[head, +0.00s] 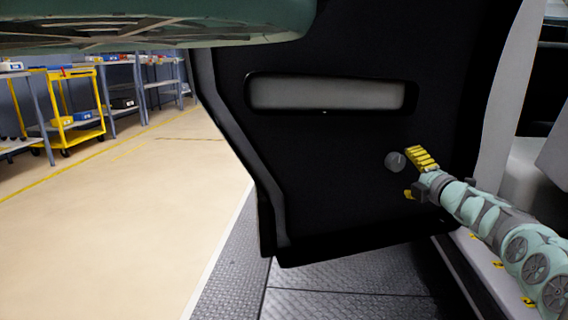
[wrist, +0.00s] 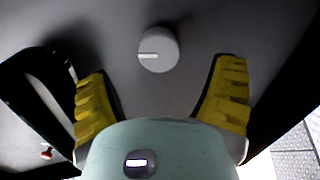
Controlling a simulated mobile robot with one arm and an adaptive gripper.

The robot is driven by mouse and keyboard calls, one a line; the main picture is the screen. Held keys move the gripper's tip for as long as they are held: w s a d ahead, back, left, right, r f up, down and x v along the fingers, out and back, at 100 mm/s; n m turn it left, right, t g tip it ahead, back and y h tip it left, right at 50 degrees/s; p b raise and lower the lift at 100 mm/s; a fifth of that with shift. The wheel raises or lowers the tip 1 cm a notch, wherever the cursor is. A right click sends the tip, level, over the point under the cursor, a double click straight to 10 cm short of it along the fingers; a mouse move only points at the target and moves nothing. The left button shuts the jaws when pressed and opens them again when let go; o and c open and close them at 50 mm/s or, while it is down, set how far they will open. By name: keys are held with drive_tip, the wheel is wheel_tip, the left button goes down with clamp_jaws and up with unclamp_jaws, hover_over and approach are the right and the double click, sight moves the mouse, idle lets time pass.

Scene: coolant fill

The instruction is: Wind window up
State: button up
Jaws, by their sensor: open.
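A round grey knob (head: 395,161) with a light line across it sits on the inner side of the black door (head: 330,190). The knob also shows in the wrist view (wrist: 158,49), at top centre, ahead of the fingers. My gripper (head: 413,176) has yellow ribbed fingers and is just right of the knob in the head view. In the wrist view my gripper (wrist: 163,95) is open, with one finger on each side and nothing between them. The knob appears apart from both fingers. No window glass can be made out.
The door has a long grey recess (head: 328,94) above the knob. A yellow cart (head: 75,110) and blue-grey shelves stand at the far left. The tan floor (head: 130,220) left of the door is clear. A light pillar (head: 503,110) stands at the right.

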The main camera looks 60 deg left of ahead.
drive_tip(key=shift+v, duration=0.8)
drive_tip(key=shift+r, duration=0.15)
